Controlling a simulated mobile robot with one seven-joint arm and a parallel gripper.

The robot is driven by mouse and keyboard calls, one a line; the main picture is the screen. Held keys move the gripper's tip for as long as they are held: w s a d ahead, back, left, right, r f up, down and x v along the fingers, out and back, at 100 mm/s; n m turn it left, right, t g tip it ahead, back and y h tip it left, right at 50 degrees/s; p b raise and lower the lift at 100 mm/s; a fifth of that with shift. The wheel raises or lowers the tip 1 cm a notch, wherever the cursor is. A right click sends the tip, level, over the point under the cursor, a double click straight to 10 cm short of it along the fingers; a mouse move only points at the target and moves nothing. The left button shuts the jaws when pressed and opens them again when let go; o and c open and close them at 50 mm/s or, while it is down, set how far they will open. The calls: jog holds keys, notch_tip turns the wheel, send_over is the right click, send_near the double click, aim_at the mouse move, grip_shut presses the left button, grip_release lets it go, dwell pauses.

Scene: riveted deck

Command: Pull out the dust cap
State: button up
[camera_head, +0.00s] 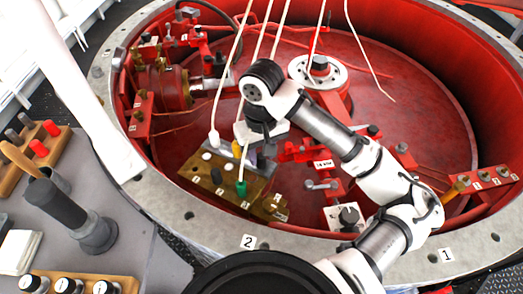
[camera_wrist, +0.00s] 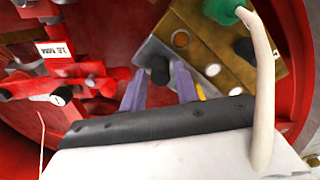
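A brass-coloured connector panel (camera_wrist: 205,25) with a grey plate (camera_wrist: 153,48) sits low inside the red well; the panel also shows in the head view (camera_head: 200,176). A small dark cap (camera_wrist: 160,70) stands on the grey plate, and a second dark cap (camera_wrist: 244,48) stands on the brass part. I cannot tell for certain which is the dust cap. My gripper (camera_wrist: 159,70) is open, its two grey-purple fingers on either side of the first cap, with gaps visible. In the head view my gripper (camera_head: 240,150) partly hides the plate.
A green plug (camera_wrist: 222,10) with a pale cable rises close beside my gripper. Bare white-rimmed sockets (camera_wrist: 181,39) lie near the caps. Red valve fittings (camera_wrist: 65,85) stand to the left in the wrist view. The grey well rim (camera_head: 190,215) surrounds the work area.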

jog(key=shift+o, duration=1.4)
jog(key=shift+r, duration=0.15)
notch_tip(320, 180, up, 14)
jog(key=shift+f, duration=0.2)
